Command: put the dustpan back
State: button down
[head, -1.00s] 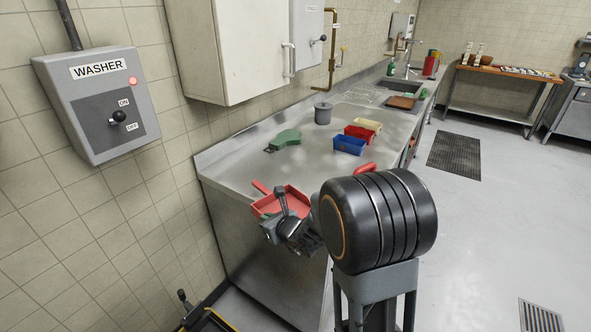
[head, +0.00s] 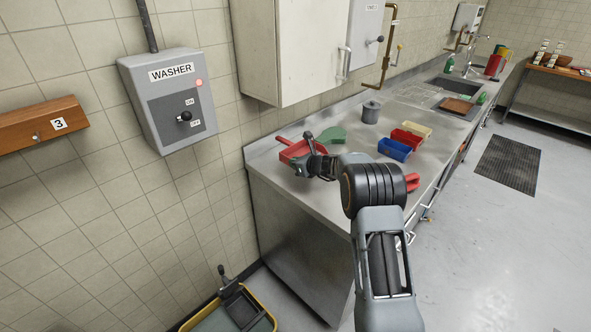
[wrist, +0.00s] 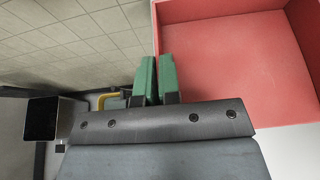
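The red dustpan (head: 303,150) is at the left end of the steel counter, its handle pointing left toward the wall. It appears raised above the counter top. My gripper (head: 306,156) is at its near side, partly covering it. In the wrist view the dustpan's open red pan (wrist: 235,65) fills the right. The two green fingertips (wrist: 157,78) are close together with the pan's side wall between them, so my gripper looks shut on that wall. The handle is out of the wrist view.
A wooden rail marked 3 (head: 42,125), with a small peg, is on the left wall beside the washer switch box (head: 170,100). A yellow-rimmed container (head: 232,310) stands on the floor. Blue (head: 394,149), red and cream bins, a green object (head: 332,135) and a grey pot (head: 371,112) are on the counter.

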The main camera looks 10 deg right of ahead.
jog(key=p, duration=0.2)
send_over(295, 180)
notch_tip(295, 180, down, 6)
jog(key=shift+a+f, duration=0.1)
jog(key=shift+w+f+p, duration=0.15)
jog(key=shift+f+p, duration=0.55)
jog(key=shift+f, duration=0.85)
jog(key=shift+f+b, duration=0.15)
jog(key=shift+b, duration=0.15)
jog(key=c, duration=1.8)
grip_release()
jog(key=shift+f, duration=0.1)
jog(key=o, duration=0.5)
